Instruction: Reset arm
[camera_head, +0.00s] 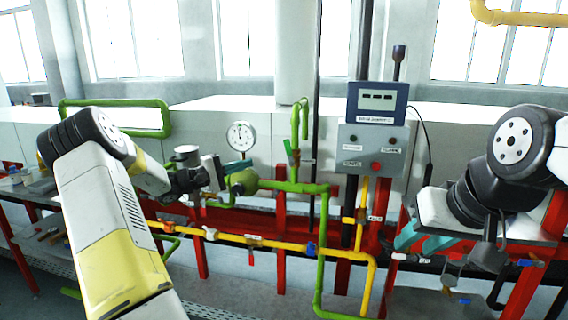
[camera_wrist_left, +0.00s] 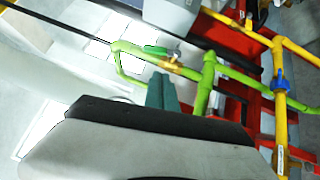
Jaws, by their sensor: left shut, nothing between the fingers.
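My left gripper (camera_head: 238,167) is in front of the green pipework, with its teal fingers pointing right. In the left wrist view its teal fingers (camera_wrist_left: 163,92) are together with nothing between them, partly hidden by the gripper's body. The green pipe (camera_wrist_left: 232,78) appears behind the fingertips; whether they touch it cannot be told. My right gripper (camera_head: 422,240) is at the lower right with teal fingers pointing left and down. Its finger gap is not clear.
Green pipes (camera_head: 295,186) and yellow pipes (camera_head: 235,238) with valves run across the middle, on a red frame (camera_head: 282,262). A round gauge (camera_head: 241,136) and a grey control box (camera_head: 372,150) stand behind. The green valve handle (camera_wrist_left: 156,50) is near the left fingers in the wrist picture.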

